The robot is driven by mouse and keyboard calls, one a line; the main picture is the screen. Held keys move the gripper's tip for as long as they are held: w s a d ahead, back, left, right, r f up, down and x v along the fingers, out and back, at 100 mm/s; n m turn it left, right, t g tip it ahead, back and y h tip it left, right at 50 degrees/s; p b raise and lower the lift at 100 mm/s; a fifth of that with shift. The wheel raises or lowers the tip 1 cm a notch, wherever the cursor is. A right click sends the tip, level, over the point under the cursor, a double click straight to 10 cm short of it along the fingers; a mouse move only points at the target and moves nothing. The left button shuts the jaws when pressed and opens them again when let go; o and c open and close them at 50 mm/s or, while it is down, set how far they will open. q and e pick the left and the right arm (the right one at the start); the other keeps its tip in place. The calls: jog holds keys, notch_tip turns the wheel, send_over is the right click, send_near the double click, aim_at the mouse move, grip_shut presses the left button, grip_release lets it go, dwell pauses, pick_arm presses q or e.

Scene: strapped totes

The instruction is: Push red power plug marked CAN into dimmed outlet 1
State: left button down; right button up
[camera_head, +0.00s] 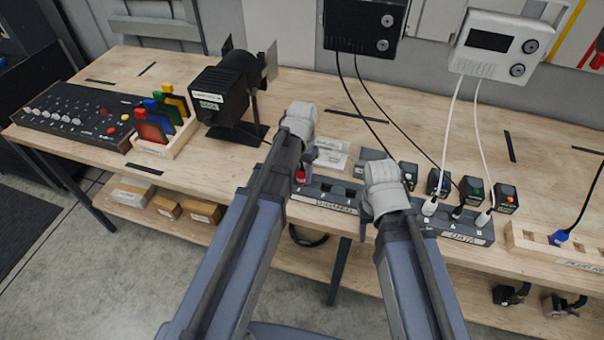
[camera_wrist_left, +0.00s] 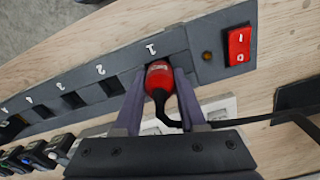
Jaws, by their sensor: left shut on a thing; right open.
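The red power plug (camera_wrist_left: 158,78) is between the fingers of my left gripper (camera_wrist_left: 160,90) in the left wrist view, its black cable trailing back. It is over the outlet labelled 1 on a dark grey outlet strip (camera_wrist_left: 188,45), its front end at the opening. I cannot tell how deep it sits, and its CAN marking is not legible. In the head view my left gripper (camera_head: 306,172) is low over the left end of the strip (camera_head: 325,207). My right gripper (camera_head: 372,222) is open and empty near the strip's right end.
The strip has a red rocker switch (camera_wrist_left: 239,46) and an amber lamp (camera_wrist_left: 208,56); its other visible near outlets are empty. A DATA strip (camera_head: 465,236) with plugs stands to the right. A black lamp (camera_head: 225,90) and a control board (camera_head: 75,115) stand at left.

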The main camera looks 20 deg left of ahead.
pick_arm(q)
jog(key=shift+c, duration=2)
grip_release()
jog(key=shift+f, duration=0.1)
notch_tip(320, 180, up, 8)
jog(key=p, duration=0.8)
jog(key=s+d+f+b, duration=0.3)
jog(key=s+d, duration=0.2)
jog(key=s, duration=0.2)
jog(key=s+d+f+y+b, duration=0.1)
jog(key=s+d+f+b, duration=0.1)
jog(key=s+d, duration=0.3)
jog(key=shift+s+d+f+b, duration=0.25)
jog(key=shift+s+f+b, duration=0.2)
jog(key=shift+s, duration=0.75)
